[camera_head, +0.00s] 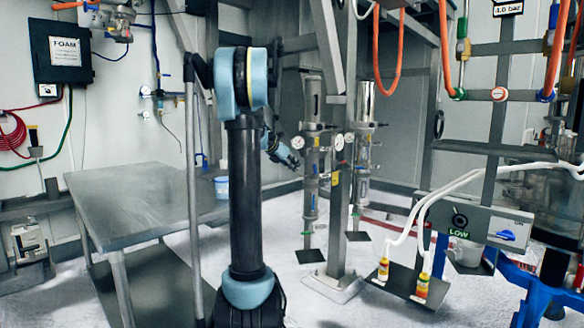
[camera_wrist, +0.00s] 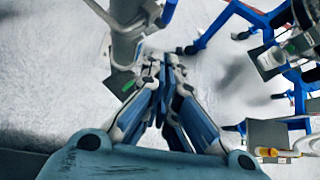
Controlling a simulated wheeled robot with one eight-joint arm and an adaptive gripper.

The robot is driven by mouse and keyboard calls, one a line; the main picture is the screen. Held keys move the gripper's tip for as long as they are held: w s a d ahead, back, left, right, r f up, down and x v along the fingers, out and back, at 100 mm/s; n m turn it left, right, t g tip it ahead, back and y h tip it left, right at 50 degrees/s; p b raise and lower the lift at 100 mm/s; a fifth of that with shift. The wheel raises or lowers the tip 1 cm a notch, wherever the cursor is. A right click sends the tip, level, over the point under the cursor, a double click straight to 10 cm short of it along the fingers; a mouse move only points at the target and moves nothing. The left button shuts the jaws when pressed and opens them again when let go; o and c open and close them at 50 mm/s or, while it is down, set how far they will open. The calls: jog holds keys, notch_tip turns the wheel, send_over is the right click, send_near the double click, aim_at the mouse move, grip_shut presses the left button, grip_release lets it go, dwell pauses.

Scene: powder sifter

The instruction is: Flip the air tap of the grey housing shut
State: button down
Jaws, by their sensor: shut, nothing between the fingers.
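The grey housing (camera_head: 478,222) is at the right in the head view, with a green "LOW" label and a dark round fitting on its front. A small blue tap handle (camera_head: 508,235) sits on a white plate at its right end; its exact angle is too small to tell. My gripper (camera_head: 293,162) is far to the left of the housing, beside the upright metal cylinders. In the wrist view my gripper (camera_wrist: 164,62) has its fingers together and empty, above the pale floor. I cannot make out the tap in the wrist view.
Upright metal cylinders (camera_head: 312,155) with gauges stand close to my gripper. White hoses (camera_head: 432,200) run in front of the housing to small bottles (camera_head: 422,286) on a dark plate. A blue frame (camera_head: 520,300) stands below right. A steel table (camera_head: 140,195) is at left.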

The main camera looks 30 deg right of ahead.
aim_at(315, 169)
jog(key=w+d+f, duration=0.2)
jog(key=d+f, duration=0.1)
jog(key=d, duration=0.5)
jog(key=shift+w+d+f, duration=0.15)
jog(key=shift+d+f, duration=0.05)
jog(key=shift+d, duration=0.1)
jog(key=shift+a, duration=0.1)
